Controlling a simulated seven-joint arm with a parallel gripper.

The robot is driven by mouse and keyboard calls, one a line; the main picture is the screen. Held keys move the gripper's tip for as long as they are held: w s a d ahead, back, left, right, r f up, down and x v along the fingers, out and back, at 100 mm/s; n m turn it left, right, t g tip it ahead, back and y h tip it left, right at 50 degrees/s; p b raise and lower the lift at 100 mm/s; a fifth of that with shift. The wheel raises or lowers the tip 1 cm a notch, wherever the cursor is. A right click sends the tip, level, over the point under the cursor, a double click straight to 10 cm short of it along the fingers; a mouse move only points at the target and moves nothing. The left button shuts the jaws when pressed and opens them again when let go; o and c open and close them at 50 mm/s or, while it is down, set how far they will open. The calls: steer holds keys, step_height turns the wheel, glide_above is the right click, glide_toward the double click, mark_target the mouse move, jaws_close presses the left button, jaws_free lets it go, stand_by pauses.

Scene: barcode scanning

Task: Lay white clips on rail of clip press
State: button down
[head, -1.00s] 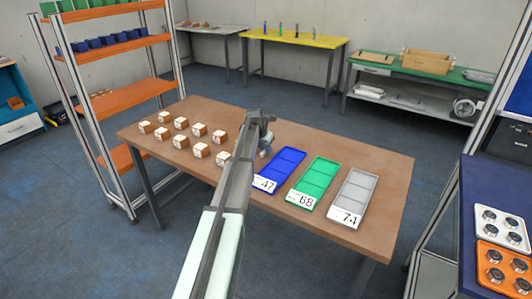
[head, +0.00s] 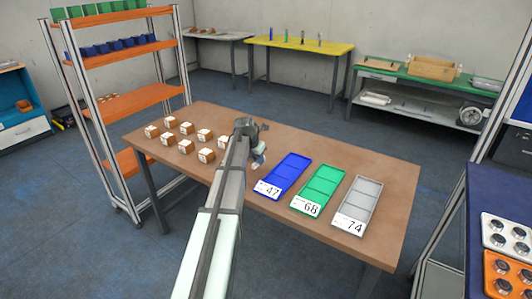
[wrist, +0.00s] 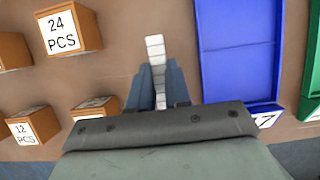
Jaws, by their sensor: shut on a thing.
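My gripper (wrist: 160,85) has two blue-grey fingers closed on a white segmented strip (wrist: 155,50). The strip points away from me in the wrist view, and part of it shows between the fingers. In the head view my gripper (head: 258,158) is over the brown table (head: 330,150), between the labelled boxes and the blue tray. I cannot tell how far above the table the strip is, nor whether it is made of clips. I see no clip press or rail in either view.
Several brown boxes (head: 206,155) with white labels stand left of my gripper; one nearby reads 24 PCS (wrist: 68,30). A blue tray (head: 284,174), green tray (head: 320,186) and grey tray (head: 358,203) lie to the right, numbered 47, 68 and 74. The table's far right is clear.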

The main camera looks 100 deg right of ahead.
steer(key=w+a, duration=0.5)
steer(key=shift+w+a, duration=0.3)
steer(key=shift+w, duration=0.05)
